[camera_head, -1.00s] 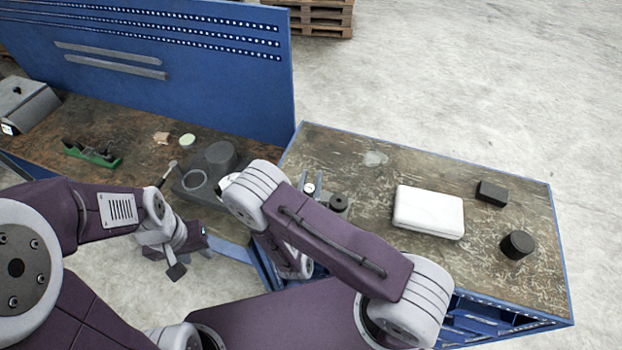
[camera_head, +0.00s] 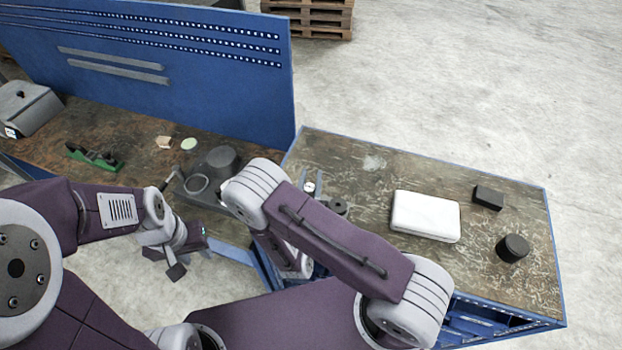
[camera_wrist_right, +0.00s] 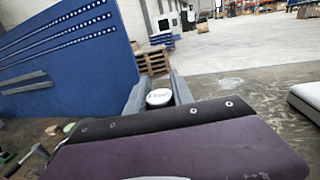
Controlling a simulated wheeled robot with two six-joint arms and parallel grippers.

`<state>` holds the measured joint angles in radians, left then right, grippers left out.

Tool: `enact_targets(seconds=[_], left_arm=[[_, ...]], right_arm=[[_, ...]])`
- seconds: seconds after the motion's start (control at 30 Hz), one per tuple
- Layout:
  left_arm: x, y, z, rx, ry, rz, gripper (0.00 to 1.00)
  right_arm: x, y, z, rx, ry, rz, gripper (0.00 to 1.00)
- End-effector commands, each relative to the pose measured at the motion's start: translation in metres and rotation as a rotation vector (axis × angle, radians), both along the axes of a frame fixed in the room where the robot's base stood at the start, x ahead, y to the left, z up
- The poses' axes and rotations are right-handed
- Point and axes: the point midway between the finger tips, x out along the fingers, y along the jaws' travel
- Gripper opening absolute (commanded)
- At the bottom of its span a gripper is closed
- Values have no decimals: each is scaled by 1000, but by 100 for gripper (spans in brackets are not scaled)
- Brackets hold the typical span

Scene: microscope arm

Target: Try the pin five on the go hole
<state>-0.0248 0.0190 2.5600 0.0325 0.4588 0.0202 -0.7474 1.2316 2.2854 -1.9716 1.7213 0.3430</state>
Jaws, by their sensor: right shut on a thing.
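My right gripper (camera_wrist_right: 158,93) is shut on a small part with a round white top (camera_wrist_right: 159,97) that carries unreadable dark marks. I take this part to be the pin; its lower end is hidden. A dark grey fixture (camera_head: 222,160) with a raised round part and a pale ring (camera_head: 197,184) stands on the left bench, partly behind the arm. I cannot make out a hole marked go. My left gripper (camera_head: 164,262) hangs low in front of the benches, away from the fixture; its jaw opening is unclear.
A white case (camera_head: 425,216), a black block (camera_head: 488,197) and a black cylinder (camera_head: 512,248) lie on the right bench (camera_head: 360,157). A green plane (camera_head: 95,157) is on the left bench before a blue panel (camera_head: 180,60).

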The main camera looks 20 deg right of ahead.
Motion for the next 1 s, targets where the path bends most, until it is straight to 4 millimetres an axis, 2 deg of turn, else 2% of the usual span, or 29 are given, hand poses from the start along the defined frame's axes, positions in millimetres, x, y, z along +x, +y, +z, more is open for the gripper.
enact_targets(seconds=[0.03,0.5,1.0], left_arm=[[0,0,7,0,0,0,36],[0,0,33,0,0,0,36],[0,0,32,0,0,0,36]], right_arm=[[0,0,8,0,-1,0,0],[0,0,41,1,-1,0,0],[0,0,40,1,-1,0,0]])
